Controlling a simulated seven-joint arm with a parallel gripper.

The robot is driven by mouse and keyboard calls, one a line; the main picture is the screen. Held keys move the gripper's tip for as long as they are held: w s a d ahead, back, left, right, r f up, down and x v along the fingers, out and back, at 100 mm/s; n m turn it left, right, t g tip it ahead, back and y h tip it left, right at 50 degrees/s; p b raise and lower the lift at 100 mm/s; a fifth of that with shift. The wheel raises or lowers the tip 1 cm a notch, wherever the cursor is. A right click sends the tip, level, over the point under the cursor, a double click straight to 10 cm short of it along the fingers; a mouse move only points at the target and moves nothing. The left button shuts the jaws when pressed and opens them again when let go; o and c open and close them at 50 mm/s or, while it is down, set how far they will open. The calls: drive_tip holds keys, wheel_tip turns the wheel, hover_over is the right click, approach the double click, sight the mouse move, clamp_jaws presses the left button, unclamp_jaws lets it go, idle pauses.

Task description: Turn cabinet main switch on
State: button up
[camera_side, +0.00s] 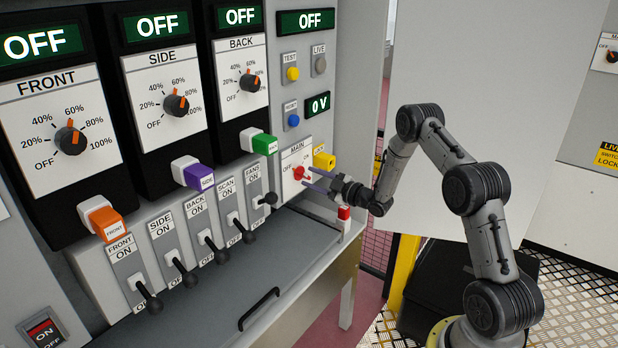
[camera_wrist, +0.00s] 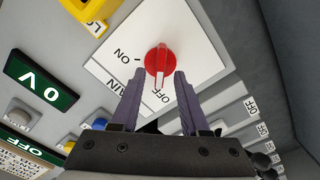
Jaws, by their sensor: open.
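The main switch is a red rotary knob (camera_side: 300,173) on a white plate marked MAIN on the right side of the cabinet. In the wrist view, the red knob (camera_wrist: 160,60) has its white pointer line toward the OFF label, while ON is printed to its left. My gripper (camera_side: 307,176) is open in front of the knob. In the wrist view, the two purple fingers of my gripper (camera_wrist: 158,73) stand on either side of the knob's lower part with gaps visible. Whether either finger touches it I cannot tell.
A yellow lock block (camera_side: 324,161) sits right beside the main plate. The main display (camera_side: 305,21) reads OFF and the small display (camera_side: 318,104) reads 0 V. Several black toggle levers (camera_side: 234,226) and a grey shelf (camera_side: 215,285) lie left and below.

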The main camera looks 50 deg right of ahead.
drive_tip(key=shift+w, duration=0.85)
drive_tip(key=shift+c, duration=0.2)
clamp_jaws()
